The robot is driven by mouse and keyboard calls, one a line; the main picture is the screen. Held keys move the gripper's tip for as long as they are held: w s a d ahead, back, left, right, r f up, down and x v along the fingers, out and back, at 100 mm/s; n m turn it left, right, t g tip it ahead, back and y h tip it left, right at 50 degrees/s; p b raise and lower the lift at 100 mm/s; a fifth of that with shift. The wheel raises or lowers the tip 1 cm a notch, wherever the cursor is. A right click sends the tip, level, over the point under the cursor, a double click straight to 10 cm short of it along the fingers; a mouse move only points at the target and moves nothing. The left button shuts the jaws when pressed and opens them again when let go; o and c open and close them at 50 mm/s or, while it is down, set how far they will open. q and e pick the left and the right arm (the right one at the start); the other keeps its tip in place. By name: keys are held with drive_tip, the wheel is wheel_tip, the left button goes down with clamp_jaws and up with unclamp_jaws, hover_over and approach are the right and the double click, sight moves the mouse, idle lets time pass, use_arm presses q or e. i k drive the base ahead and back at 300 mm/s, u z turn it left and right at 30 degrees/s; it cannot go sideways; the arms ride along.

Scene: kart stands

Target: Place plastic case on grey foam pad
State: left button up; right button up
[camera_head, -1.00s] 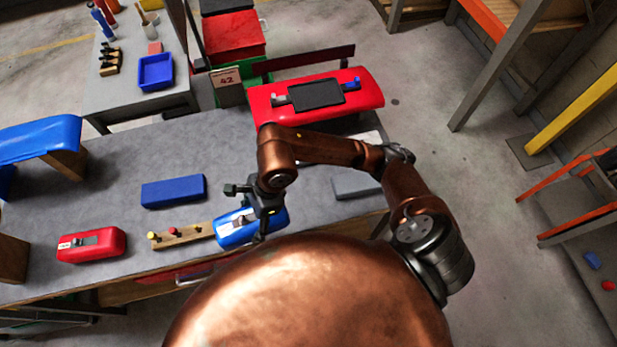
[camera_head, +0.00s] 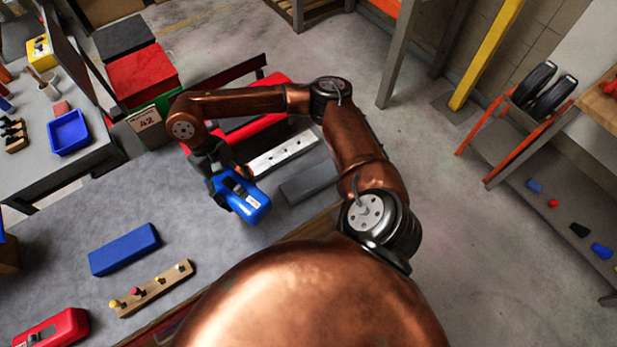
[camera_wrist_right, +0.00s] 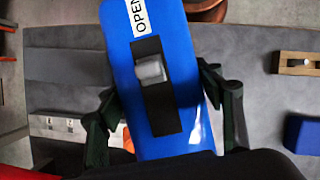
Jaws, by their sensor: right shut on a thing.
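The blue plastic case (camera_head: 240,199) has a black panel with a grey latch and a white OPEN label. My right gripper (camera_head: 222,178) is shut on it and holds it above the bench. In the right wrist view the case (camera_wrist_right: 180,85) lies between the two fingers, label end away from the palm. The grey foam pad (camera_head: 312,181) lies flat on the bench, just right of the case in the head view and bare on top. It also appears at the left of the right wrist view (camera_wrist_right: 65,70). My left gripper is not in view.
A white strip (camera_head: 283,153) lies just behind the pad. A red kart part (camera_head: 240,135) is partly hidden behind my right arm. A blue block (camera_head: 123,248), a wooden knob rack (camera_head: 150,290) and a red case (camera_head: 50,330) lie at left. Bare bench separates them from the held case.

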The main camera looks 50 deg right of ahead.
sight(312, 177)
drive_tip(key=u, duration=2.5)
drive_tip(key=k, duration=1.5)
drive_tip(key=z, duration=1.95)
